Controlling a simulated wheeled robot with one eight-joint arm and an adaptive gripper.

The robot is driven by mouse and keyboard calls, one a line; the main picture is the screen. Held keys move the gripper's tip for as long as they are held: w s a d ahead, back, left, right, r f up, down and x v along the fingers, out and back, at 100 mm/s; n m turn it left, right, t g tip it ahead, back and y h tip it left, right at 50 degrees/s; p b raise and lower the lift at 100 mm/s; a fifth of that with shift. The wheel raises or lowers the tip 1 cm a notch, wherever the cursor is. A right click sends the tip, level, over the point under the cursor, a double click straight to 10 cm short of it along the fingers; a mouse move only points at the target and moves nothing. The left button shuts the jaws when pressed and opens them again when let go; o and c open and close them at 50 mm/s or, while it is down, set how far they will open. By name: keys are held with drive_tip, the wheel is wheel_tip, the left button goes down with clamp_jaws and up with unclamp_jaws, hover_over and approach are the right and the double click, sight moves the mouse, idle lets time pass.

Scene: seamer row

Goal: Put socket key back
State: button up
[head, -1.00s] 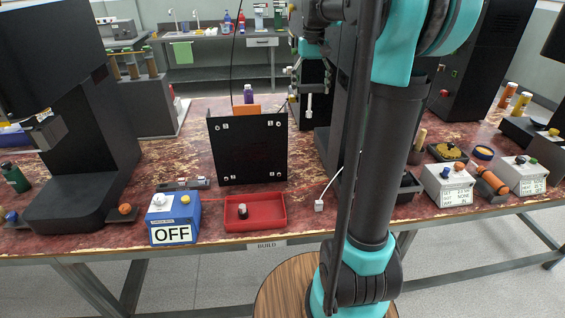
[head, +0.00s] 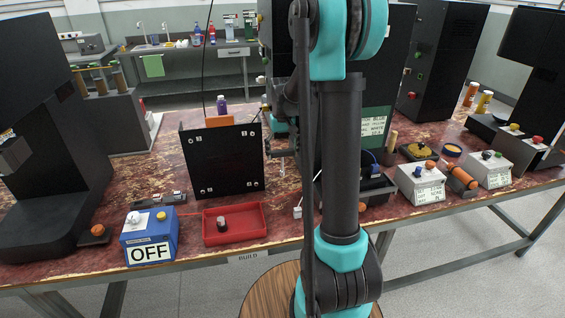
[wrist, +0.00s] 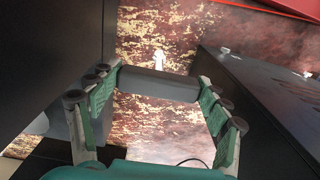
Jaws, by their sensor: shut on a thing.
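My gripper (wrist: 158,80) is shut on a dark grey cylindrical piece (wrist: 150,86), which lies crosswise between the fingertips in the wrist view. It appears to be the socket key, but only this part of it shows. The held piece is above the worn red-brown table, between two dark upright surfaces. In the head view my arm covers most of the gripper; a small dark part shows just right of the black panel (head: 222,160). I cannot make out the key's storage place.
A red tray (head: 245,236) with a small dark knob-like part (head: 221,224) and a blue box reading OFF (head: 150,236) stand at the front edge. A small white plug (wrist: 159,58) lies on the table. A black machine (head: 55,170) stands left; grey control boxes (head: 420,184) stand right.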

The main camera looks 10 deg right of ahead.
sight(282, 163)
drive_tip(key=shift+f, duration=2.05)
drive_tip(key=shift+f, duration=0.1)
drive_tip(key=o, duration=1.1)
drive_tip(key=shift+o, duration=0.2)
